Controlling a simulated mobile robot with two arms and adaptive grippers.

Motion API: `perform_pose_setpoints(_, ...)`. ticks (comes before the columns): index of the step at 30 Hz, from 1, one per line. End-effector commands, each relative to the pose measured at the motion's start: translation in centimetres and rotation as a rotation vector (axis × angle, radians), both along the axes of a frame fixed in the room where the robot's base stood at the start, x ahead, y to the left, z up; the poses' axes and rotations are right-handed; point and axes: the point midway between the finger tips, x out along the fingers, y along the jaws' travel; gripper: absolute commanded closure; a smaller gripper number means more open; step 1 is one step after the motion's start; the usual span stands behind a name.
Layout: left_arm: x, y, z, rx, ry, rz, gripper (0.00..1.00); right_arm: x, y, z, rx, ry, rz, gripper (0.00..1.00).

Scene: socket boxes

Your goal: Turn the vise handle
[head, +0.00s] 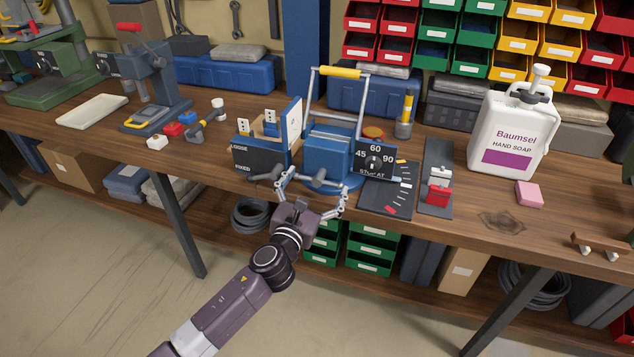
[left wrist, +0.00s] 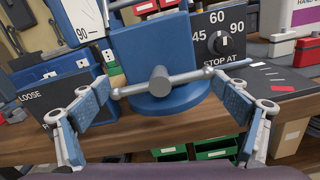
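The blue vise (head: 328,150) stands on a round blue base near the front edge of the workbench. Its grey handle, a bar through a round screw end, faces me; the handle (left wrist: 160,80) crosses the middle of the left wrist view, tilted with its right end higher. My left gripper (head: 313,190) is in front of the vise, fingers spread. In the left wrist view the left gripper (left wrist: 163,98) has one finger near each end of the bar; whether either touches is unclear. A black dial box (head: 374,160) marked 45, 60, 90 and "STOP AT" stands right of the vise. My right gripper is not in view.
A box marked LOOSE and FIXED (head: 262,155) stands close left of the vise. A dark plate with scale marks (head: 385,200) lies at its right. A red-and-white block (head: 438,190), soap bottle (head: 512,135) and pink block (head: 529,193) are further right. Clear floor lies before the bench.

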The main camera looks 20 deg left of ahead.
Motion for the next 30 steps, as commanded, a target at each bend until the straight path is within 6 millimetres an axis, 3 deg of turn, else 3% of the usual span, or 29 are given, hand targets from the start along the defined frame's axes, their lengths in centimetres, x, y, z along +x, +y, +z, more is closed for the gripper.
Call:
perform_pose_setpoints(3, -0.01, -0.02, 0.01, 0.000, 0.000, -0.001, 0.33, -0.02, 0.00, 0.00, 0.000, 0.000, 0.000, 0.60)
perform_pose_setpoints(14, 0.00, -0.04, 0.03, -0.078, 0.002, -0.001, 0.33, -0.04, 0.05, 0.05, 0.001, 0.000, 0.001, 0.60)
perform_pose_setpoints(30, 0.01, -0.03, 0.08, -0.539, 0.017, -0.002, 0.33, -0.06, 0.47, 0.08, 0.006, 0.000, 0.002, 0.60)
